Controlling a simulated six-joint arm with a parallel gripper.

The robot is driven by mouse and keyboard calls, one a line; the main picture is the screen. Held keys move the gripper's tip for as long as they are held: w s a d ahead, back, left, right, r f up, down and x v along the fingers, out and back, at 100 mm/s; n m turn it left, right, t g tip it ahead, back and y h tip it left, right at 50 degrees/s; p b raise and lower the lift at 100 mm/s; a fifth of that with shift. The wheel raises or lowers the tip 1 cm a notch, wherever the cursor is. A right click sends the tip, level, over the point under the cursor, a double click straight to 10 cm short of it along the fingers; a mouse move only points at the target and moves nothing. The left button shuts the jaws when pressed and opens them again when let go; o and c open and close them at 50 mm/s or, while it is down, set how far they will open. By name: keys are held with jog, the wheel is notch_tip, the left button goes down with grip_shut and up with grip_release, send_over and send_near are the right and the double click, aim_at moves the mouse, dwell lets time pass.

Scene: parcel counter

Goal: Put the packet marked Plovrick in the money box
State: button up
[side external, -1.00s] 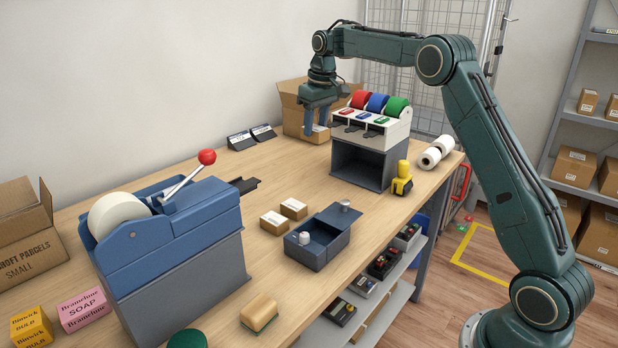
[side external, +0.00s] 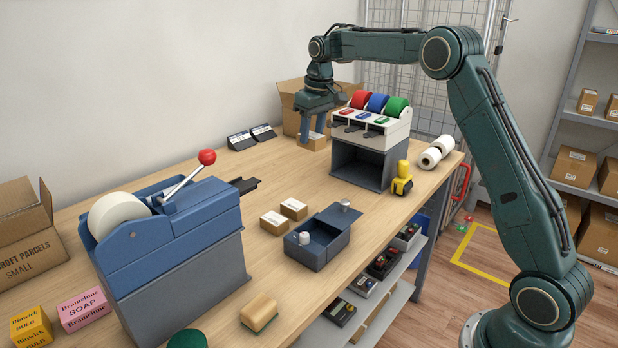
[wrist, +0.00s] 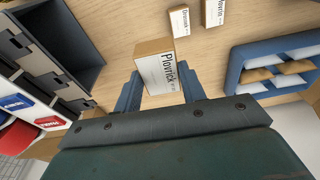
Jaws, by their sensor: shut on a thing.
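My gripper (side external: 314,136) is shut on a brown packet (side external: 313,143) at the back of the counter, in front of the open carton. In the wrist view the packet (wrist: 160,71) has a white label reading Plovrick and sits between my two blue fingers (wrist: 158,92). I cannot tell whether it touches the counter. A small dark grey box, apparently the money box (side external: 317,257), stands open at the counter's front, its lid (side external: 340,214) with a pale knob at the back right. A white cylinder (side external: 304,238) shows at its left side.
Two labelled packets (side external: 273,222) (side external: 293,208) lie left of the money box. The tape rack (side external: 371,155) stands right of my gripper; a yellow-and-black tool (side external: 402,179) is beside it. A big blue dispenser (side external: 170,240) with a red-knobbed lever stands left. The counter between is mostly clear.

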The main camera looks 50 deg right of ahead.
send_over(320, 215)
jog(key=w, duration=0.4)
notch_tip(320, 215, down, 3)
jog(key=s+a+f, duration=0.4)
jog(key=s+a, duration=0.1)
jog(key=s, duration=0.3)
jog(key=shift+f+n, duration=0.15)
jog(key=shift+n, duration=0.15)
jog(key=shift+f, duration=0.25)
jog(key=shift+f, duration=3.1)
jog(key=o, duration=1.1)
jog(key=shift+o, duration=0.2)
